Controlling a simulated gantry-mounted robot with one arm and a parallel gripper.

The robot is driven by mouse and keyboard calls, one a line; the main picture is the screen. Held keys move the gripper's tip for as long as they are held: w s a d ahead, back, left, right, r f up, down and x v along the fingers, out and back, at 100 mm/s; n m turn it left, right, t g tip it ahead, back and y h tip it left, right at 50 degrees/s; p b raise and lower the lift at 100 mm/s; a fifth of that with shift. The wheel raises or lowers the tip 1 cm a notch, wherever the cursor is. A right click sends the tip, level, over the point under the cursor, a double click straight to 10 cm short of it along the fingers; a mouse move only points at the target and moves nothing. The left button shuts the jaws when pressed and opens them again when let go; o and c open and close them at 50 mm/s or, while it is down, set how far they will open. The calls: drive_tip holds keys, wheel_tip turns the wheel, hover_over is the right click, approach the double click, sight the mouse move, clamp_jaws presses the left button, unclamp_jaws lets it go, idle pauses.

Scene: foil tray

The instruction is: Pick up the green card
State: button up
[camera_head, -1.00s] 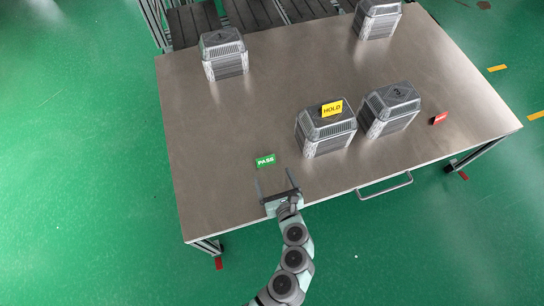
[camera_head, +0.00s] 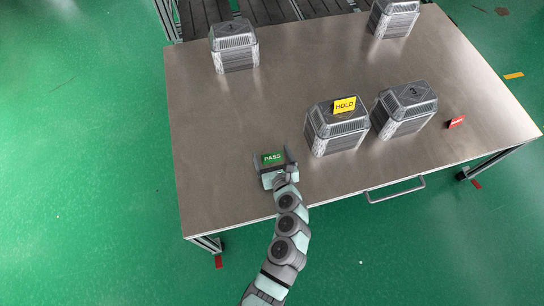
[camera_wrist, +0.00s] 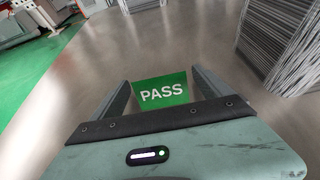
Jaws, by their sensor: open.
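The green card (camera_head: 272,159) is marked PASS and stands on the metal table (camera_head: 230,110) near its front left part. My gripper (camera_head: 273,155) is open, with one finger on each side of the card. In the wrist view the green card (camera_wrist: 162,91) shows its face between the two fingers of my gripper (camera_wrist: 160,88), with a gap visible on the left. I cannot tell whether the right finger touches the card. The card's lower edge is hidden behind the gripper body.
A foil container (camera_head: 332,128) with a yellow HOLD card (camera_head: 344,105) stands right of my gripper. Another container (camera_head: 404,110) is beside it, and a red card (camera_head: 456,122) lies farther right. Two more containers stand at the back. The table's left part is clear.

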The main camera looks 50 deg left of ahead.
drive_tip(key=shift+c, duration=0.2)
drive_tip(key=c, duration=1.4)
